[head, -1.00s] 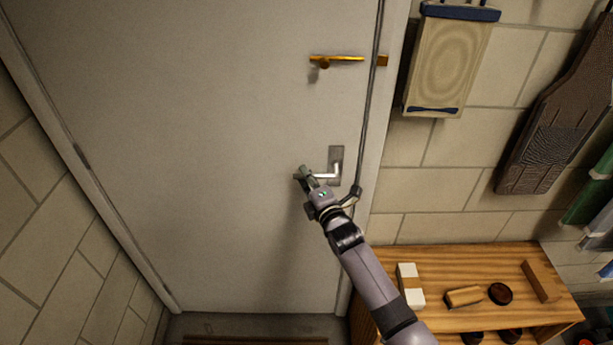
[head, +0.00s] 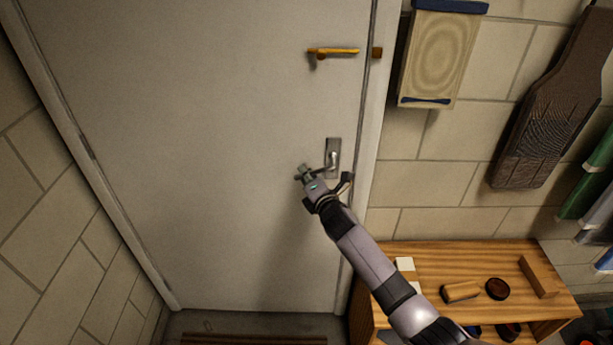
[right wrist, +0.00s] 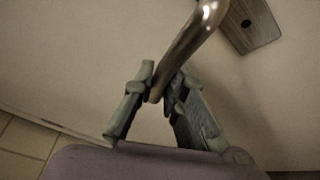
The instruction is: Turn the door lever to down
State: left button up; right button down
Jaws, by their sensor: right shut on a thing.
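The door lever (head: 325,168) is a metal handle on a grey plate (head: 334,147), near the right edge of the pale door (head: 210,130). It points left from the plate and slants slightly down. My right gripper (head: 305,171) is shut on the free end of the lever. In the right wrist view the lever (right wrist: 190,42) comes down from the top, and its end sits between the two fingers of the gripper (right wrist: 160,90). Its plate (right wrist: 246,22) shows at the upper right. My left gripper is not in view.
A brass latch (head: 334,52) is higher on the door. A wooden bench (head: 430,270) with brushes and a round tin (head: 497,288) stands at the lower right. A board (head: 442,55) and a dark bat-shaped piece (head: 545,120) hang on the tiled wall.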

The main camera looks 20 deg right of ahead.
jog(key=shift+d+f+n, duration=0.1)
jog(key=shift+d+n, duration=0.05)
jog(key=shift+n, duration=0.15)
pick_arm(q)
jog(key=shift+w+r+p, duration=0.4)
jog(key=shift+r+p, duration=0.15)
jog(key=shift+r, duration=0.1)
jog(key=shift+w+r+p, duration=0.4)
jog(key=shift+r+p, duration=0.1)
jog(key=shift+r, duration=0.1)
pick_arm(e)
jog(key=shift+s+d+f+n+g+h, duration=0.1)
jog(key=shift+d+f+n+g+h, duration=0.25)
jog(key=shift+f+n, duration=0.3)
jog(key=shift+s+d+f+n+g+h, duration=0.1)
jog(key=shift+d+f+n+g+h, duration=0.2)
jog(key=shift+f+n, duration=0.3)
jog(key=shift+r, duration=0.1)
jog(key=c, duration=1.6)
grip_release()
jog(key=shift+s+a, duration=0.1)
jog(key=v, duration=1.1)
jog(key=shift+s+r, duration=0.2)
jog(key=shift+s, duration=0.15)
